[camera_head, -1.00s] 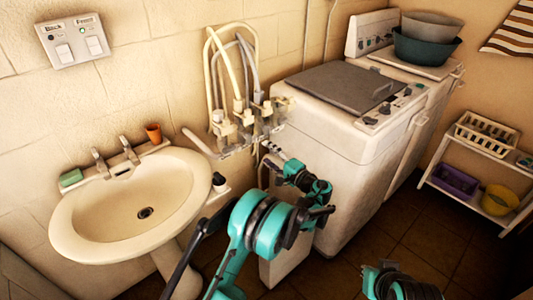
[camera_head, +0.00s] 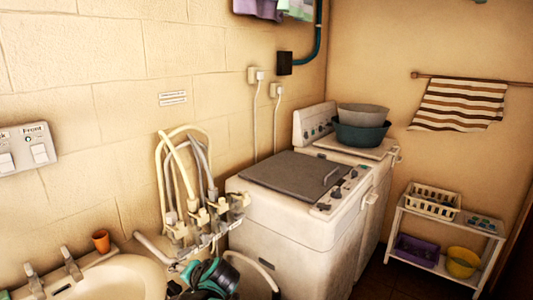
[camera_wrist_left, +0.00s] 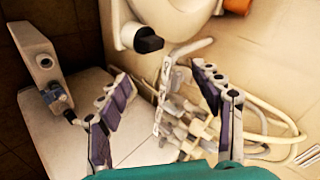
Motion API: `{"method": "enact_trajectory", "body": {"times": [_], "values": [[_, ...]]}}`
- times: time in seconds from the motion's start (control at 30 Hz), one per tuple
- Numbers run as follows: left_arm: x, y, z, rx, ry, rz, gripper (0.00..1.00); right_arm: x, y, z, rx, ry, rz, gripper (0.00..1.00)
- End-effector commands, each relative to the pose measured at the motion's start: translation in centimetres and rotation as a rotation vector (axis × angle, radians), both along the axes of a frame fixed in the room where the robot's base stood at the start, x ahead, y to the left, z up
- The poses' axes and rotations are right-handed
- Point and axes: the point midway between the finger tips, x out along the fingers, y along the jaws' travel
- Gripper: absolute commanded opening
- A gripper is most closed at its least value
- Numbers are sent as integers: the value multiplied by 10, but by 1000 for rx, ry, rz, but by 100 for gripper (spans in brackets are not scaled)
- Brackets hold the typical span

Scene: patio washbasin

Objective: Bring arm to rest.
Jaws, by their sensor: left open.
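My left arm (camera_head: 212,277) shows at the bottom edge of the head view as teal and black parts, just below the tap manifold. In the left wrist view my left gripper (camera_wrist_left: 165,100) has its two dark fingers spread wide, with nothing held between them. Beyond the fingers is the tap manifold (camera_wrist_left: 163,92) with pale hoses (camera_wrist_left: 265,120); I cannot tell how near it is. In the head view the manifold (camera_head: 205,225) sits on the wall with its looped hoses (camera_head: 180,165) above. My right gripper is out of view.
The washbasin (camera_head: 125,275), with an orange cup (camera_head: 101,240), is at lower left. A white washing machine (camera_head: 290,240) stands right of the manifold. A white shelf (camera_head: 405,235) with baskets is at far right. Dark floor shows between.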

Motion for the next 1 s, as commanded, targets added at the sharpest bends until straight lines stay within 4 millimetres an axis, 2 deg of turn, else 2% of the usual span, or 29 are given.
{"method": "enact_trajectory", "body": {"times": [0.03,0.3,0.4,0.5,0.6,0.7,1.0], "values": [[-25,4,1,-64,2,10,66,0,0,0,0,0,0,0],[-138,-12,-16,-429,-19,52,66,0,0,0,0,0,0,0],[-173,-24,-26,-555,-37,71,66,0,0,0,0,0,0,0],[-200,-35,-36,-660,-56,87,66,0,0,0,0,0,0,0],[-217,-44,-44,-734,-72,100,66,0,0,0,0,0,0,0],[-225,-49,-48,-776,-81,107,66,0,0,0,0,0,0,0],[-227,-51,-49,-790,-85,109,66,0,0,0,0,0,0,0]]}}
